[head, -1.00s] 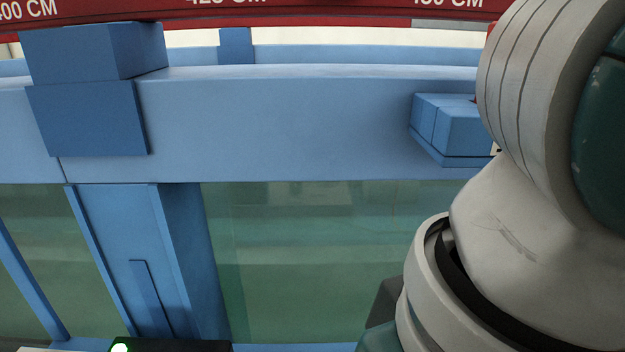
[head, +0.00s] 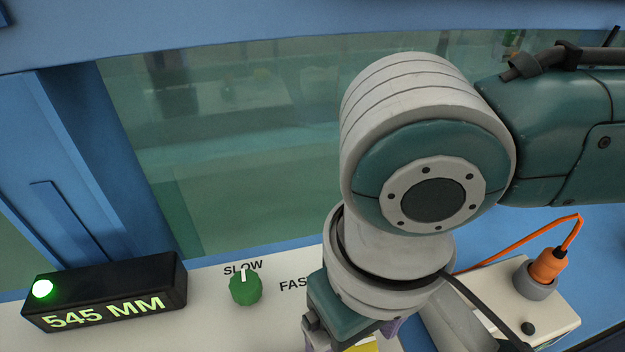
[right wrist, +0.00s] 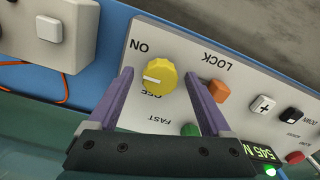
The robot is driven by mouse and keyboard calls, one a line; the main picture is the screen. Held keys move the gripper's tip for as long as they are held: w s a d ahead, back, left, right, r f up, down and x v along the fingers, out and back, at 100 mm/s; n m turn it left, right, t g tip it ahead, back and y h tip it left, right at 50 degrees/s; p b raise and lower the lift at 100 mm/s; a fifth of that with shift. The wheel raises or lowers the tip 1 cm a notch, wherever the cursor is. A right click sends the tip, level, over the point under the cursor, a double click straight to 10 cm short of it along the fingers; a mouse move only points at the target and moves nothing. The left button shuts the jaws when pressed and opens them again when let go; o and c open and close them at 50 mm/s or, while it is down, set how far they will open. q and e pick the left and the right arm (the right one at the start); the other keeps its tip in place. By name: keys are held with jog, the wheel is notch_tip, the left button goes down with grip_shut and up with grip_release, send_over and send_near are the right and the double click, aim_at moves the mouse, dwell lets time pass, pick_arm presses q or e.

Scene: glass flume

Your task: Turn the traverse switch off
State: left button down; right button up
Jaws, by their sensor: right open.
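The yellow knob (right wrist: 160,78) sits on a pale panel (right wrist: 150,28) beside the labels ON and OFF, in the right wrist view. Its white mark points left in that picture; OFF is partly covered by the knob. My right gripper (right wrist: 158,76) is open, its purple fingertips on either side of the knob with gaps visible; I cannot tell how deep they reach. In the head view my right wrist hides most of the knob; a yellow patch (head: 364,345) shows at the bottom edge. My left gripper is not in view.
A green SLOW/FAST knob (head: 245,288) and a black display (head: 105,292) reading 545 MM are left of my wrist. An orange LOCK part (right wrist: 218,90) is close to one finger. A socket box (head: 545,285) with an orange cable stands right.

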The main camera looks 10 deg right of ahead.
grip_shut()
dwell(0.8)
